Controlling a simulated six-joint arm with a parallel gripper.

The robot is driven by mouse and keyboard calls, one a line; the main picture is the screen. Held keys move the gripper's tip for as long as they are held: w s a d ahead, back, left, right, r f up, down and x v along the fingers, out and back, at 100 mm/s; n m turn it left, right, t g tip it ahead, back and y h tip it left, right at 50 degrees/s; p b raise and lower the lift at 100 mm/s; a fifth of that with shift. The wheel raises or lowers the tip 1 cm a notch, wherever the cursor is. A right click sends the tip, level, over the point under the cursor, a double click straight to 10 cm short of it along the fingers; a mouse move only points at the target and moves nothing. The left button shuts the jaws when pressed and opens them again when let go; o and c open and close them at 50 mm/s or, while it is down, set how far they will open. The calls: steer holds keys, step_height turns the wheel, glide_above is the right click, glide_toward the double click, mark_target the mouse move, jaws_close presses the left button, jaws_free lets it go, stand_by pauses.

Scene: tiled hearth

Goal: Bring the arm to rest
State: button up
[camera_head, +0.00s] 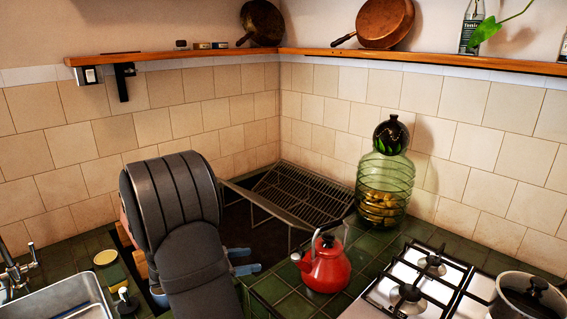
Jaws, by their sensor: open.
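My dark grey arm (180,220) rises over the green tiled counter left of centre. My gripper (248,261) is mostly hidden behind the arm. Only its two blue fingertips show at the arm's right side, a little apart, with nothing visible between them. They point right, toward the red kettle (326,268), with a gap in between. I cannot tell how high they are above the counter.
A metal rack (300,193) stands in the corner behind. A green glass jar (385,185) stands right of it. A wooden shelf (420,57) runs above.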

mark_target(299, 252)
steer(key=x, duration=1.5)
steer(key=shift+w+d, duration=0.15)
